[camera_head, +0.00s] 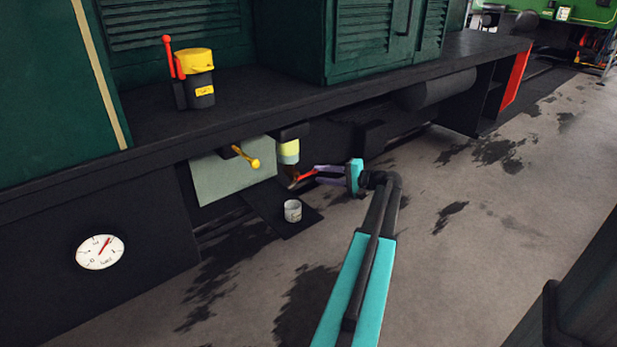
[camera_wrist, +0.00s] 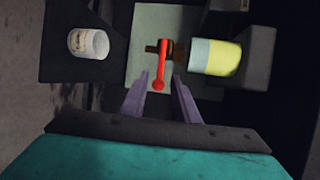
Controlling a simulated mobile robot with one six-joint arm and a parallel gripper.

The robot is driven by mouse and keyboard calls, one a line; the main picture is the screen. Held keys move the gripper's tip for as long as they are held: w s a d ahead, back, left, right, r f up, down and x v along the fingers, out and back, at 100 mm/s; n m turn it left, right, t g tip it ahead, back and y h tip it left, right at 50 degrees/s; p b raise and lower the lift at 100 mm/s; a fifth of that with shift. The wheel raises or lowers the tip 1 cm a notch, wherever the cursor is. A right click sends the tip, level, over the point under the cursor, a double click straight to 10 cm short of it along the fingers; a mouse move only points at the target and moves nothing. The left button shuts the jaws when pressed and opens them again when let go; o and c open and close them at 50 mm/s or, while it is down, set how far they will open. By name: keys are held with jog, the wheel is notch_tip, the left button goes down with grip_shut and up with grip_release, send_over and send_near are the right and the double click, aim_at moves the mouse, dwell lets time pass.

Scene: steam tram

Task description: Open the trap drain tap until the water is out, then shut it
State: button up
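The trap (camera_head: 289,151) hangs under the running board; its bowl shows a yellow layer above a paler layer. It also shows in the wrist view (camera_wrist: 215,57), lying sideways. Below the bowl is a brass drain tap (camera_wrist: 152,48) with a red lever (camera_wrist: 160,72), also in the head view (camera_head: 306,175). The lever points out towards my gripper, across the outlet line. My gripper (camera_wrist: 161,76) is open, its purple fingers either side of the lever's ball end, with gaps showing. It also shows in the head view (camera_head: 316,174). No flow is visible.
A white cup (camera_head: 293,211) with lettering stands on a dark plate (camera_head: 263,211) below the trap. A yellow-handled lever (camera_head: 246,157) sticks out left of it. A dial (camera_head: 100,252) and a yellow-topped unit (camera_head: 194,75) with a red lever are further left. Floor at right is clear.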

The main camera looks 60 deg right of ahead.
aim_at(312, 173)
jog(key=shift+w+a+f+b, duration=0.1)
jog(key=shift+w+f+b, duration=0.05)
jog(key=shift+w, duration=0.75)
jog(key=shift+w+a+f+b, duration=0.1)
jog(key=shift+w+f+b, duration=0.1)
jog(key=shift+w, duration=0.7)
jog(key=shift+w+f+b, duration=0.1)
jog(key=shift+w+f, duration=0.05)
jog(key=shift+w, duration=0.75)
jog(key=shift+c, duration=0.3)
grip_shut()
